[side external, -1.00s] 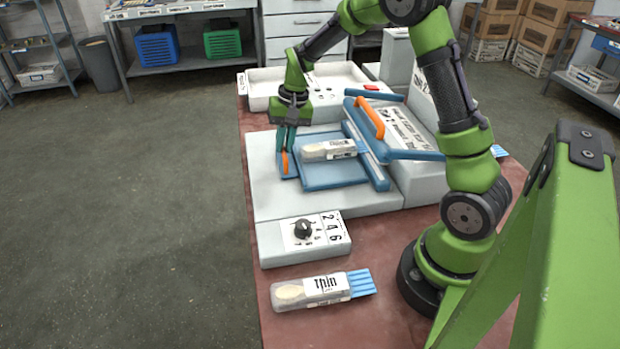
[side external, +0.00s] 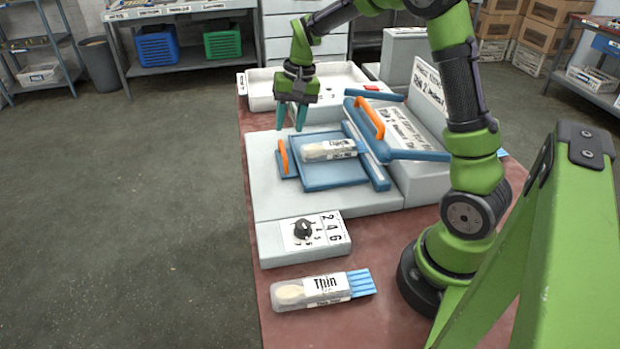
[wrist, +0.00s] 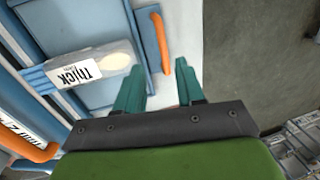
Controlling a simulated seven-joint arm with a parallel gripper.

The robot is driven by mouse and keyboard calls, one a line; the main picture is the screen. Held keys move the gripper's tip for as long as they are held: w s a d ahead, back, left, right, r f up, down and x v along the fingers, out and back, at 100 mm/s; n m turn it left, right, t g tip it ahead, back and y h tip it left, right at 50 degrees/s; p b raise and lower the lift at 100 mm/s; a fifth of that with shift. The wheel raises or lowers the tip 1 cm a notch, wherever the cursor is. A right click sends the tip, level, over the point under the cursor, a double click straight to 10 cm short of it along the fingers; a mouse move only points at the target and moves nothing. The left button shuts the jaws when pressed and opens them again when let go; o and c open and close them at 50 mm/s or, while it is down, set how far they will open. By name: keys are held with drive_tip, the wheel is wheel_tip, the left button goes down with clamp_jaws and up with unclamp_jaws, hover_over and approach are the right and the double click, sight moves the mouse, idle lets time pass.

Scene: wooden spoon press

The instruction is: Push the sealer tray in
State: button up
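The blue sealer tray (side external: 330,174) sits on the pale sealer base, with an orange handle (side external: 283,157) along its left side. A clear spoon packet (side external: 328,151) lies on the tray; its label reads "Thick" in the wrist view (wrist: 92,66). My gripper (side external: 290,128) hangs above and behind the orange handle, apart from it. Its teal fingers (wrist: 160,94) are spread with nothing between them. In the wrist view the tray handle (wrist: 187,82) shows beyond the fingertips. The blue press lid with its orange handle (side external: 369,118) is raised at the right of the tray.
A dial box (side external: 303,238) stands in front of the sealer. A packet marked "Thin" (side external: 322,290) lies on the red table near the front. A white bin (side external: 342,78) stands at the back. The space left of the tray handle is clear.

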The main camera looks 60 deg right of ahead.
wheel_tip(320, 180, up, 11)
drive_tip(key=s+d, duration=0.1)
drive_tip(key=shift+s+d, duration=0.3)
drive_tip(key=shift+d, duration=0.05)
drive_tip(key=s+a+n+t, duration=0.5)
drive_tip(key=s+a, duration=1)
drive_tip(key=s, duration=0.2)
drive_tip(key=shift+a+f+t, duration=0.3)
drive_tip(key=shift+a+f, duration=0.1)
drive_tip(key=shift+f, duration=0.05)
